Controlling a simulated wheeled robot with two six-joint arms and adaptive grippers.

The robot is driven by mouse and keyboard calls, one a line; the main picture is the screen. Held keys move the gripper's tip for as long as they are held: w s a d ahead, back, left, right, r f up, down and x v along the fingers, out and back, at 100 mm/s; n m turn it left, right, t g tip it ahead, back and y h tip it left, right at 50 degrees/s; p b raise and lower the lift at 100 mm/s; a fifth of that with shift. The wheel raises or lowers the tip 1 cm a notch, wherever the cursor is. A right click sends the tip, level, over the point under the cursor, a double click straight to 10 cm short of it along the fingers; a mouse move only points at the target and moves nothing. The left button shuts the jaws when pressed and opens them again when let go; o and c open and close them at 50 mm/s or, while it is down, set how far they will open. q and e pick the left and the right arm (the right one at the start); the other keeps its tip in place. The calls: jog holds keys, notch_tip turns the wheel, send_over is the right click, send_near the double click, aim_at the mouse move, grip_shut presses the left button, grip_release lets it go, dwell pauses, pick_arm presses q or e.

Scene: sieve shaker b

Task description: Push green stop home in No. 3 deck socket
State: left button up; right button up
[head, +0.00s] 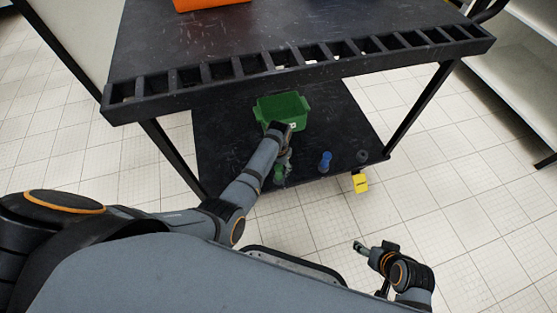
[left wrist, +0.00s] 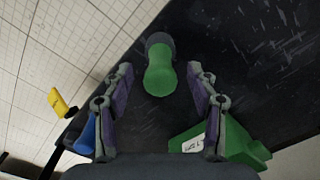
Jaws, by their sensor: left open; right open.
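The green stop (left wrist: 160,78) shows in the left wrist view with its far end at a dark round socket (left wrist: 159,39). I cannot tell how deep it sits. In the head view the green stop (head: 279,174) is near the lower shelf's front edge, partly hidden by my arm. My left gripper (left wrist: 160,72) is open, with one finger on either side of the stop and gaps showing. It also shows in the head view (head: 284,163). My right gripper (head: 360,246) is open and empty, away from the shelf at the lower right.
A blue stop (head: 326,159) and a dark socket (head: 362,156) are to the right along the lower shelf (head: 228,130). A green bin (head: 296,105) stands behind. The slotted upper deck edge (head: 300,76) overhangs.

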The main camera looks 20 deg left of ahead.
pick_arm(q)
notch_tip(320, 180, up, 8)
jog(key=shift+f, duration=0.1)
dwell(0.7)
jog(key=s+a+f+n+t, duration=0.1)
jog(key=s+a+f+t, duration=0.3)
jog(key=s, duration=0.7)
jog(key=s+a+r+n+t+h+p, duration=0.15)
jog(key=s+r, duration=0.35)
jog(key=s, duration=0.5)
jog(key=s+a+g+y+p, duration=0.1)
jog(key=s+a+p, duration=0.3)
jog(key=s+p, duration=0.5)
jog(key=s+a+g+y+p, duration=0.1)
jog(key=s+a+g+p, duration=0.2)
jog(key=s+p, duration=0.7)
jog(key=p, duration=1.4)
jog(key=shift+a+m, duration=0.35)
pick_arm(e)
jog(key=s+d+g, duration=0.1)
jog(key=s+d, duration=0.1)
jog(key=s, duration=0.4)
jog(key=s+d+r+g+h, duration=0.1)
jog(key=s+d, duration=0.2)
jog(key=s, duration=0.3)
jog(key=s+d+g+h, duration=0.1)
jog(key=s+d, duration=0.2)
jog(key=s, duration=0.3)
jog(key=shift+s+r, duration=0.15)
jog(key=shift+s, duration=0.25)
